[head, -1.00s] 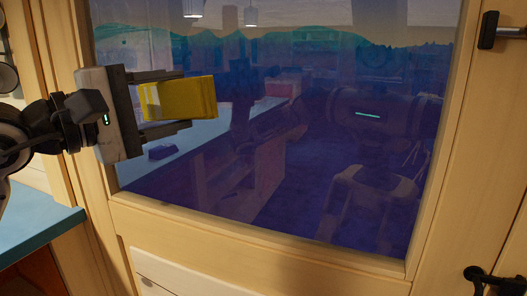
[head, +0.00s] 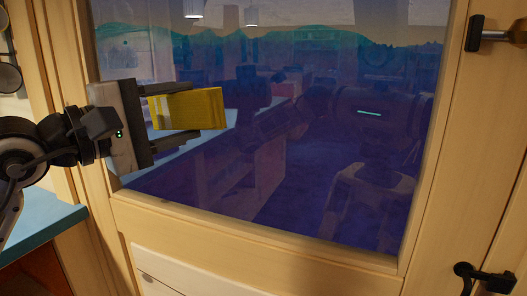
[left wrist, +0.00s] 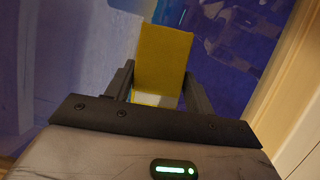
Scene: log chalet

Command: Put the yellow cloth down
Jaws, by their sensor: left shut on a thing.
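The yellow cloth (head: 187,109) is a folded, block-like yellow piece held between the fingers of my left gripper (head: 188,117), in front of the window glass in the head view. In the left wrist view the cloth (left wrist: 163,60) stands out beyond the fingers of the left gripper (left wrist: 160,88). A small pale part shows at its base. The gripper is shut on the cloth and holds it in the air. My right gripper does not show, except perhaps within the dim reflection.
A large dark window (head: 300,170) in a wooden frame (head: 255,232) fills the middle and reflects the room and me. A blue countertop (head: 45,222) lies at lower left. Black handles (head: 484,281) are at the right. A white drawer front (head: 200,272) is below the window.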

